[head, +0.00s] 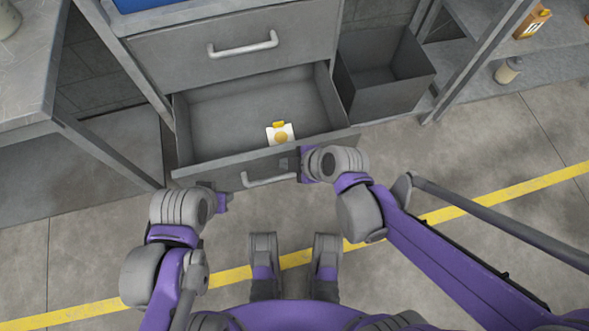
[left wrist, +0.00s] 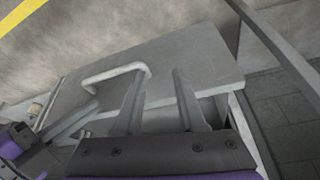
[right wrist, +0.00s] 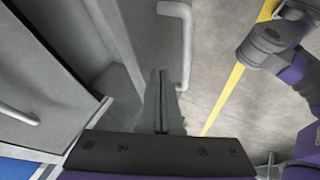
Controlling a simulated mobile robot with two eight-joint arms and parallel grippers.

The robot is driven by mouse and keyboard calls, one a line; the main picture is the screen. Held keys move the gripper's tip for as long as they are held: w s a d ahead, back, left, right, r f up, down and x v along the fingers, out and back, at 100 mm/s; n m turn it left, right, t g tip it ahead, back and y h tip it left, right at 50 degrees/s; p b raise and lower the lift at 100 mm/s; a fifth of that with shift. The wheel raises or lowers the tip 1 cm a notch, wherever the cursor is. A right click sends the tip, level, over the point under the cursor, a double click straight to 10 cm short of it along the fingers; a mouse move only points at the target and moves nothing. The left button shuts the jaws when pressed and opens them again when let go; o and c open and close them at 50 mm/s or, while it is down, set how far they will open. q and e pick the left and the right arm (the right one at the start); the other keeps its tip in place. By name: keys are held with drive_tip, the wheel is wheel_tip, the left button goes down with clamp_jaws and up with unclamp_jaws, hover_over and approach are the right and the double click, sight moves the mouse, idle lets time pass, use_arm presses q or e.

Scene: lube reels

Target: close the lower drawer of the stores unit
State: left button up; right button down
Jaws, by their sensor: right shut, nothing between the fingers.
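The lower drawer (head: 225,168) of the grey stores unit (head: 160,50) stands pulled out, its inside in view. Its front has a pale bar handle (head: 268,181), also seen in the left wrist view (left wrist: 117,73) and the right wrist view (right wrist: 187,45). My right gripper (head: 290,163) is shut and empty at the drawer front, by the right end of the handle; I cannot tell if it touches. My left gripper (left wrist: 160,95) is open and empty, near the front's left end, with the handle beyond its fingers.
A white and yellow item (head: 281,134) lies in the drawer. The closed upper drawer (head: 290,60) is above. An open grey bin (head: 385,90) stands right of the unit. A grey bench (head: 28,100) is at the left. Floor with a yellow line (head: 450,212) is clear in front.

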drive_tip(key=shift+w+a, duration=0.2)
drive_tip(key=shift+w, duration=0.5)
drive_tip(key=shift+w+a, duration=0.15)
drive_tip(key=shift+w, duration=0.4)
drive_tip(key=w+a, duration=0.3)
drive_tip(key=w, duration=0.7)
drive_tip(key=w+a+b, duration=0.1)
drive_tip(key=w+a, duration=0.2)
drive_tip(key=w, duration=0.7)
drive_tip(key=shift+w, duration=0.35)
drive_tip(key=shift+s, duration=0.15)
